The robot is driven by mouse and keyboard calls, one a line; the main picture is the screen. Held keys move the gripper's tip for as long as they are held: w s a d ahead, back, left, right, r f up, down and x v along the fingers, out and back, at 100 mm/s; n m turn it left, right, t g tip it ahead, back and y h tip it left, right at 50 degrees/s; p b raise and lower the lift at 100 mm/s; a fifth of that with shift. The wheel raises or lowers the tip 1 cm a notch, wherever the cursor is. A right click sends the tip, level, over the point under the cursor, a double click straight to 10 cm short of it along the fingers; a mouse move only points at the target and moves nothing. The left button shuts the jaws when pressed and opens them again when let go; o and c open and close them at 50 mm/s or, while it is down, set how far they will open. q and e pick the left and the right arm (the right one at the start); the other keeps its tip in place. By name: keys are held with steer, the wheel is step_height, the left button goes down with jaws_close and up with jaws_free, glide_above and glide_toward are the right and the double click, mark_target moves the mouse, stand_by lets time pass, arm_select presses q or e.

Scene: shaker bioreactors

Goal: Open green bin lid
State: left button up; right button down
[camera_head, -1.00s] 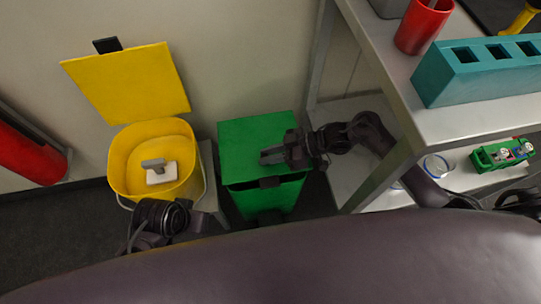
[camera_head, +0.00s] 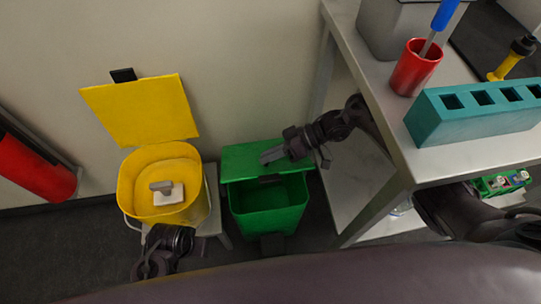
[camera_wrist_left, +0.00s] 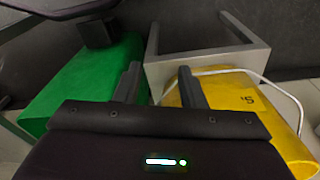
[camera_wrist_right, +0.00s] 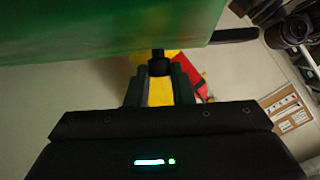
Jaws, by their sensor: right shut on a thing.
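The green bin (camera_head: 268,222) stands on the floor in the middle of the head view, and I can see into its dark green inside. Its green lid (camera_head: 240,157) is raised at the back, tilted up from the rim. My right gripper (camera_head: 272,154) is at the lid and is shut on the small black lid handle (camera_wrist_right: 158,65), with the lid's green face (camera_wrist_right: 110,25) above it in the right wrist view. My left gripper (camera_wrist_left: 160,82) is open and empty, low in front of the yellow bin; green and yellow bin sides show beyond its fingers.
A yellow bin (camera_head: 128,195) with its lid (camera_head: 140,110) up stands left of the green bin, holding a white and grey item. A metal table (camera_head: 475,155) with a teal rack (camera_head: 470,118) and red cup (camera_head: 415,68) is at right. A red cylinder (camera_head: 35,170) is far left.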

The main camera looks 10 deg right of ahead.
mark_target(264, 182)
arm_select(q)
steer(key=shift+c, duration=0.5)
steer(key=shift+d, duration=0.1)
steer(key=shift+c, duration=1.1)
steer(key=w+d+m, duration=0.1)
steer(key=d+m, duration=0.1)
steer(key=d, duration=0.1)
steer(key=w+d+m+t, duration=0.1)
steer(key=d+m, duration=0.1)
steer(key=d, duration=0.1)
steer(key=w+d+f+m+t, duration=0.1)
steer(key=d+m, duration=0.1)
steer(key=shift+w+d+m+h, duration=0.1)
steer(key=shift+d+m+h, duration=0.3)
jaws_close()
steer(key=s+d+r+m+t+y, duration=0.1)
steer(key=d+r+m+t, duration=0.4)
steer(key=m, duration=0.8)
steer(key=s+d+r+m+t, duration=0.1)
steer(key=d+r+m+t, duration=0.2)
steer(key=d+m+t, duration=0.7)
steer(key=shift+w+a+r+m+g, duration=0.1)
steer(key=shift+w+a+m+g, duration=0.45)
steer(key=shift+w, duration=1.45)
steer(key=shift+w+a+f+m+g, duration=0.1)
steer(key=shift+w+a+m+g, duration=0.3)
steer(key=shift+w+g, duration=1.05)
steer(key=shift+w+a+r+m+g, duration=0.2)
steer(key=shift+w+m, duration=0.45)
steer(key=shift+w, duration=1.9)
